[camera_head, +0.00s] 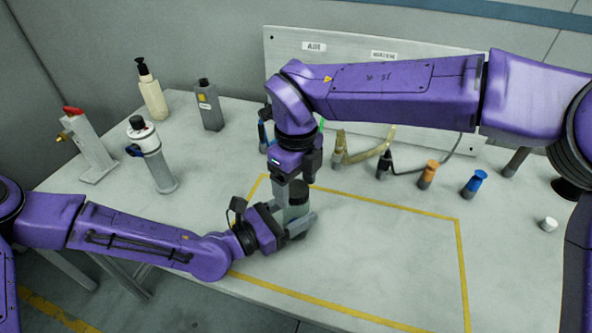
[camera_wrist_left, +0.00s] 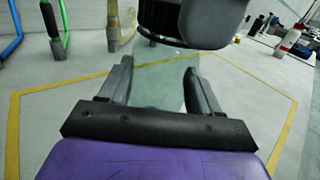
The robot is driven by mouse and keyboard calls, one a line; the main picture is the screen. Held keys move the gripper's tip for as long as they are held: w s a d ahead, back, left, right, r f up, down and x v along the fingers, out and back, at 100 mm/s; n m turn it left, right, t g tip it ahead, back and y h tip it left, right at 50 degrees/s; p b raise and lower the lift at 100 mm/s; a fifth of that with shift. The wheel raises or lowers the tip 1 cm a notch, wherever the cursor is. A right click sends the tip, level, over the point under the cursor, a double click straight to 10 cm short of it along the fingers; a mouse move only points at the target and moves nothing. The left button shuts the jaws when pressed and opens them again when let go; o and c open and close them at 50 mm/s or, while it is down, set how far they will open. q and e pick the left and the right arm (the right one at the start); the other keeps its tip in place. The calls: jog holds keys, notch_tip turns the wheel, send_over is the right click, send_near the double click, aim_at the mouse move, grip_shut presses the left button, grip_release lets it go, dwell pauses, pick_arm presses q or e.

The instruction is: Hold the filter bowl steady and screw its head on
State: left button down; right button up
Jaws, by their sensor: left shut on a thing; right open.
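The filter bowl (camera_head: 295,213) stands inside the yellow outline. It looks clear in the left wrist view (camera_wrist_left: 157,82). My left gripper (camera_head: 297,226) is shut on the bowl, with one finger on each side of it in the left wrist view (camera_wrist_left: 158,85). The dark filter head (camera_head: 298,192) is directly above the bowl, and its lower edge shows in the left wrist view (camera_wrist_left: 163,22). I cannot tell whether its thread is engaged. My right gripper (camera_head: 297,178) points down at the head and is open, with a grey finger beside it. The right gripper hides part of the head.
A yellow outline (camera_head: 460,262) marks the table, clear to the right. A pump bottle (camera_head: 152,92), grey bottle (camera_head: 209,106), white-and-blue filter unit (camera_head: 153,155) and red-handled valve stand (camera_head: 88,146) are left. Hoses (camera_head: 362,152), an orange-topped fitting (camera_head: 428,174) and a blue fitting (camera_head: 474,183) are behind.

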jog(key=c, duration=1.1)
jog(key=shift+m, duration=0.8)
jog(key=o, duration=1.2)
jog(key=shift+r, duration=2.25)
